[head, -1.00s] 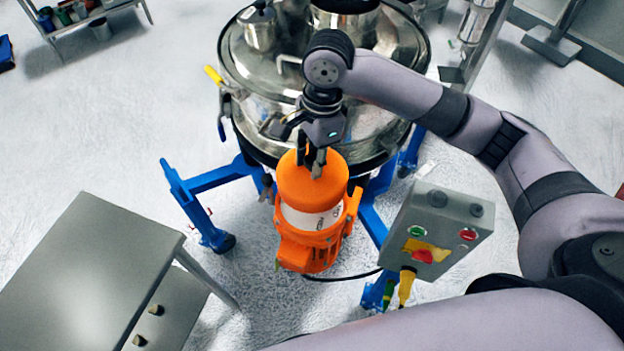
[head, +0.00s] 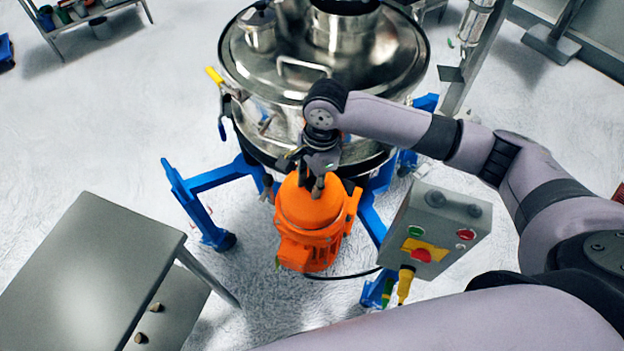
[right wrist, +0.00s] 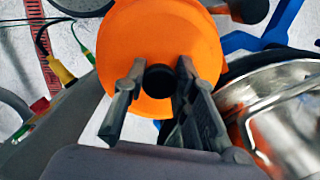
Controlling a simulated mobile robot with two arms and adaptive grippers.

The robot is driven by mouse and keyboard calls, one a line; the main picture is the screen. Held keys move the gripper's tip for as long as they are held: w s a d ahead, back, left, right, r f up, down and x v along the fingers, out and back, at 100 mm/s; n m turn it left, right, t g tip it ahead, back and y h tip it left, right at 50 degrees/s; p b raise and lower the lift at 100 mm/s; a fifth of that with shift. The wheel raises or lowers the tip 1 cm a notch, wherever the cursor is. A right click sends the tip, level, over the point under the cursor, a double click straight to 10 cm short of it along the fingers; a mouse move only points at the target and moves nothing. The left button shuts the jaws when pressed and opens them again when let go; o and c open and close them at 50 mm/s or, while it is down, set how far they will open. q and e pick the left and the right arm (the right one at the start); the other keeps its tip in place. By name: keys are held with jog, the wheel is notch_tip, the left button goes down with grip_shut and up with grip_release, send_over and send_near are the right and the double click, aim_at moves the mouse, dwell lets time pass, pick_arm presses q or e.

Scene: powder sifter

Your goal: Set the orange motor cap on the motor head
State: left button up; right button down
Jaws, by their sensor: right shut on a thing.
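The orange motor cap (head: 310,212) sits over the top of the orange motor (head: 304,250), upright or nearly so. I see no gap between them, but cannot tell whether the cap bears fully on the motor head, which it hides. My right gripper (head: 311,188) points down and is shut on the cap's knob. In the right wrist view the fingers (right wrist: 158,85) stand on either side of the black knob (right wrist: 159,81) at the middle of the round orange cap (right wrist: 165,35). My left gripper is not in view.
The steel sifter (head: 270,75) stands right behind the motor on a blue frame (head: 212,181). A grey control box (head: 437,225) with buttons is close on the right. A grey table (head: 85,265) stands at the left, with floor between it and the motor.

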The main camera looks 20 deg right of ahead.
jog(key=shift+f, duration=0.4)
jog(key=c, duration=1.3)
grip_release()
jog(key=shift+r, duration=0.2)
notch_tip(320, 180, up, 13)
jog(key=d+b, duration=0.1)
jog(key=b, duration=0.1)
jog(key=shift+d+f, duration=0.15)
jog(key=shift+d, duration=0.05)
jog(key=shift+f, duration=0.1)
